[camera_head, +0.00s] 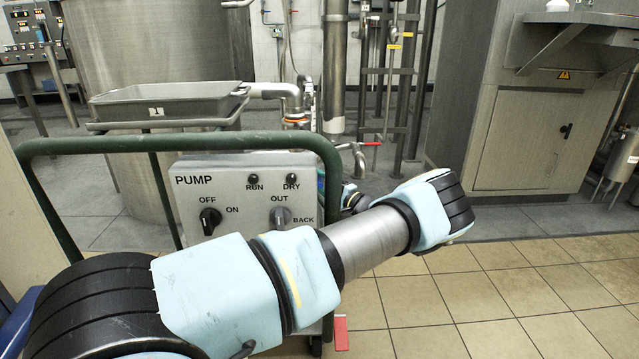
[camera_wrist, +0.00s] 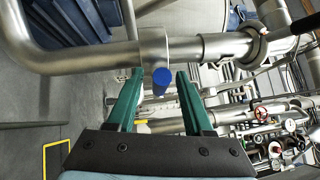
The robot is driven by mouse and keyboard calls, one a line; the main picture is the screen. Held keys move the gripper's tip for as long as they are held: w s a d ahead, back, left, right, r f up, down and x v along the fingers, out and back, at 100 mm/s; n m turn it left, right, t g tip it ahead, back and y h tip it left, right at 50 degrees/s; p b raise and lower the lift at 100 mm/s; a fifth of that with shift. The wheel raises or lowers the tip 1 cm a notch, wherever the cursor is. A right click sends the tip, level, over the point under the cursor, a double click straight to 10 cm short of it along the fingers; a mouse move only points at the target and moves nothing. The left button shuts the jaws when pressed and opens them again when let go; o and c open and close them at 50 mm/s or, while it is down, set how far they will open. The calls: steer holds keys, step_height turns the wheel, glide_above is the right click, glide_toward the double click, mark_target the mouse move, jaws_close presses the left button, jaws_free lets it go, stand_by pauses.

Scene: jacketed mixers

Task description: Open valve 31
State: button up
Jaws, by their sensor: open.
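No number 31 can be read in either view, so I cannot tell which valve bears it. In the wrist view a small part with a blue round end (camera_wrist: 161,79) hangs from a collar on a thick steel pipe. My gripper (camera_wrist: 159,87) has two green fingers, open, one on each side of this blue end in the picture. Nothing is held, and I cannot tell how far the blue end is from the fingertips. In the head view a red-handled lever (camera_head: 371,144) sits on piping behind the pump cart. My gripper is hidden there.
The pump panel (camera_head: 245,197) on a green-framed cart stands close in front, with a grey tray (camera_head: 165,106) behind it. A large steel tank (camera_head: 150,45) stands behind. A steel cabinet (camera_head: 535,140) is at right. Tiled floor (camera_head: 480,295) is clear at lower right.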

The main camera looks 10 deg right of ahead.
steer(key=shift+w+a, duration=0.1)
steer(key=shift+w, duration=0.05)
steer(key=shift+c, duration=0.4)
jaws_close()
stand_by(1.0)
